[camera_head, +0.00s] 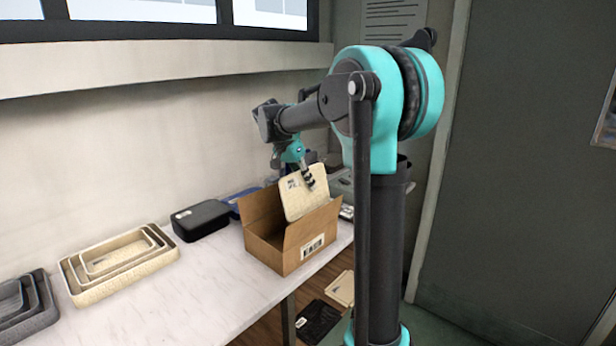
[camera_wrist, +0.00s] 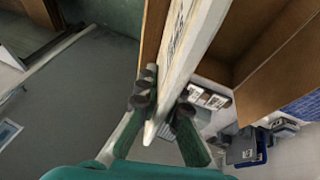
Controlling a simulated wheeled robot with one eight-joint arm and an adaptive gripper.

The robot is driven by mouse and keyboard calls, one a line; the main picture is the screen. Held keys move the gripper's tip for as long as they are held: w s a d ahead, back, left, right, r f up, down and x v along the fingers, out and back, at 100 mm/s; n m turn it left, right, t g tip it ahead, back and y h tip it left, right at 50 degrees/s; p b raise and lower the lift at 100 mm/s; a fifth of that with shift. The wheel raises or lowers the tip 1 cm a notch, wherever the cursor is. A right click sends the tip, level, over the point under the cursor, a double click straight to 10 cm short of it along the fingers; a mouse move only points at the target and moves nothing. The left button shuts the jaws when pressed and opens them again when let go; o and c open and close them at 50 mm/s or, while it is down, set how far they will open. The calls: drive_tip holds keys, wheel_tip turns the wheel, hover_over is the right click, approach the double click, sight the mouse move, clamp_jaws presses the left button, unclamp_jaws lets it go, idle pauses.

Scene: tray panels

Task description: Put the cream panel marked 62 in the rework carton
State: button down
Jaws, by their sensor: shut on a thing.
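The cream panel (camera_head: 303,195) stands upright, slightly tilted, at the mouth of the cardboard carton (camera_head: 268,250) in the head view. The carton is open-topped and has a barcode label on its front. In the wrist view the panel (camera_wrist: 182,62) is seen edge-on between my fingers. My gripper (camera_wrist: 162,112) is shut on the panel's edge. The carton's brown wall (camera_wrist: 285,45) lies to the right of the panel in the wrist view. Dark print shows on the panel, but I cannot read the number.
Nested cream trays (camera_head: 118,265) and nested grey trays (camera_head: 22,305) stand on the white table (camera_head: 190,300) at left. A black case (camera_head: 200,220) and a blue item (camera_head: 240,203) sit behind the carton. Dark and cream panels (camera_head: 341,288) lie low beside the table.

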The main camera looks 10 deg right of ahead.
wheel_tip(320, 180, down, 16)
idle(1.3)
drive_tip(key=shift+f, duration=0.65)
idle(0.9)
drive_tip(key=c, duration=1.6)
unclamp_jaws()
drive_tip(key=v, duration=1.2)
drive_tip(key=shift+a, duration=0.1)
